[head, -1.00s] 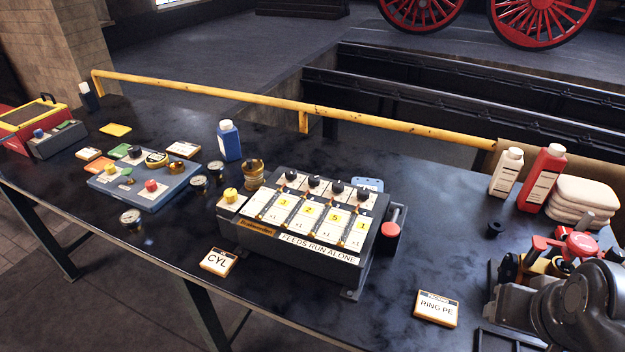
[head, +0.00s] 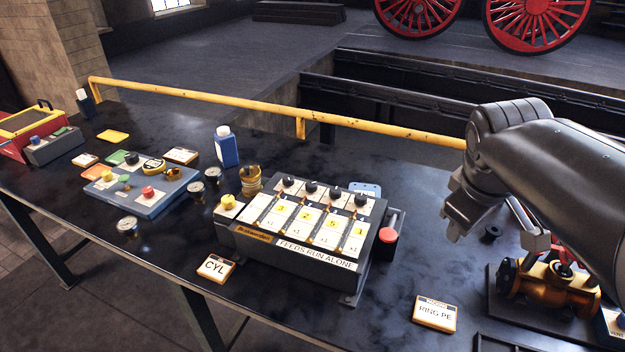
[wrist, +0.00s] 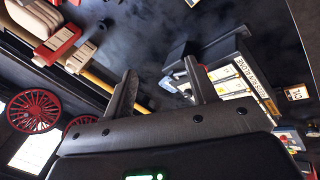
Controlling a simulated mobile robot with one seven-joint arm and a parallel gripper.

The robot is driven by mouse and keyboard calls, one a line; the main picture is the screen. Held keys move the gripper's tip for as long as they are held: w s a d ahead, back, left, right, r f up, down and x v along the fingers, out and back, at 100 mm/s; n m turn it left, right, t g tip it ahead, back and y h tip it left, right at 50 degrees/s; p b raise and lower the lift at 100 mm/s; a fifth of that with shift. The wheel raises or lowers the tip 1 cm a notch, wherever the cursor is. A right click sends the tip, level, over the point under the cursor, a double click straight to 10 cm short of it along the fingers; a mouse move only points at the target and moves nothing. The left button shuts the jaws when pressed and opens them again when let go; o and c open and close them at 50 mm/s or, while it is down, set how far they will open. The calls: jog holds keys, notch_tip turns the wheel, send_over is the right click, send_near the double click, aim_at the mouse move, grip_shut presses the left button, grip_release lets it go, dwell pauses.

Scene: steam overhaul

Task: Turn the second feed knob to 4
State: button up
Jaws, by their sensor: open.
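The feed box (head: 295,252) is a dark box on the bench, labelled "FEEDS RUN ALONE". Several black knobs stand in a row along its back edge. The second feed knob (head: 311,188) is second from the left, above a yellow window that appears to read 2. The windows beside it appear to read 3, 5 and 1. In the wrist view the feed box (wrist: 238,82) lies to the right, beyond the fingers, and I cannot pick out the second knob. My gripper (wrist: 160,70) is open and empty. In the head view it hangs right of the feed box, apart from it.
A red-topped lever (head: 388,235) is on the box's right side. A yellow knob (head: 228,201) is at its left. A brass valve (head: 550,285) stands below my arm. A "RING PE" plate (head: 434,314) and "CYL" plate (head: 216,268) lie in front. A yellow rail (head: 250,110) runs behind.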

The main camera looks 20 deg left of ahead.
jog(key=w+a+n, duration=0.7)
jog(key=a, duration=0.2)
jog(key=n, duration=1.6)
send_near(310, 184)
jog(key=x, duration=0.9)
jog(key=shift+w+r, duration=0.1)
jog(key=shift+c, duration=0.3)
jog(key=c, duration=0.9)
